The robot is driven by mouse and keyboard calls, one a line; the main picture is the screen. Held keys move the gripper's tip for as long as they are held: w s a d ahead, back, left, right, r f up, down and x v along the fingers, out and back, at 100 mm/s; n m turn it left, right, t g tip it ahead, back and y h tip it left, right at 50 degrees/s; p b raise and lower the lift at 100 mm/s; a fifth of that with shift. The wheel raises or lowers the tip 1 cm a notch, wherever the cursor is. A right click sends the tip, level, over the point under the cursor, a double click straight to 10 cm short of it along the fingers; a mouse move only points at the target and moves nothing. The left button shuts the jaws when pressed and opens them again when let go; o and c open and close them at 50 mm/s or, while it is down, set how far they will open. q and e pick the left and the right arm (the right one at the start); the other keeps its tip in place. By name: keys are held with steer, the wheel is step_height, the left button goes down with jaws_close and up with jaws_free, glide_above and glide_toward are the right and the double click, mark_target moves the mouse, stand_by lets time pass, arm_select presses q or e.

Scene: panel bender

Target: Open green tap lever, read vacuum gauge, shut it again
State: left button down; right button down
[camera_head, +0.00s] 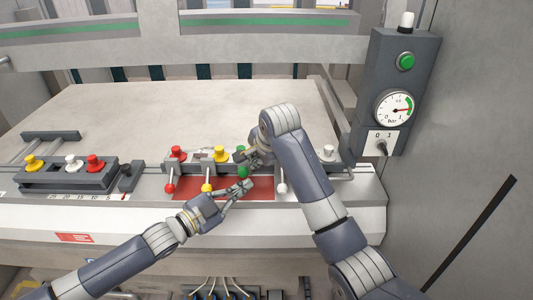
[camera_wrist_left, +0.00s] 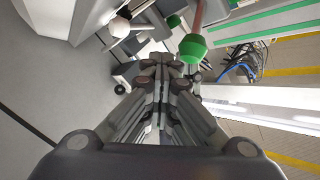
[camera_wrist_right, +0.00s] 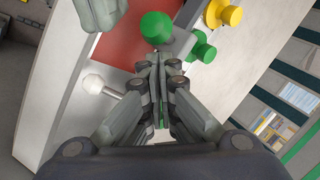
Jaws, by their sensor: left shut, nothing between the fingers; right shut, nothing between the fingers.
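The green tap lever's ball (camera_head: 243,172) shows between my two grippers in the head view. It also shows in the left wrist view (camera_wrist_left: 192,48) and in the right wrist view (camera_wrist_right: 156,27), ahead of the fingertips. A green knob (camera_wrist_right: 203,47) is behind it. My left gripper (camera_head: 247,186) is shut and empty, just in front of the ball. My right gripper (camera_head: 241,156) is shut and empty, just above it. Contact with the lever cannot be told. The vacuum gauge (camera_head: 397,109) is at right; its red needle points right toward the green band, the exact value too small to read.
A red-ball lever (camera_head: 170,188) and a yellow-ball lever (camera_head: 207,188) stand to the left, a white-ball lever (camera_head: 282,187) to the right. A grey post carries a green button (camera_head: 405,62) and a 0/1 switch (camera_head: 382,147). A knob block (camera_head: 65,178) is at left.

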arm_select(q)
steer(key=shift+d, duration=0.1)
arm_select(e)
steer(key=shift+f, duration=0.1)
steer(key=shift+s+a+f+t, duration=0.3)
steer(key=shift+s+a, duration=0.05)
steer(key=shift+s, duration=0.1)
arm_select(q)
steer(key=c, duration=1.3)
jaws_free()
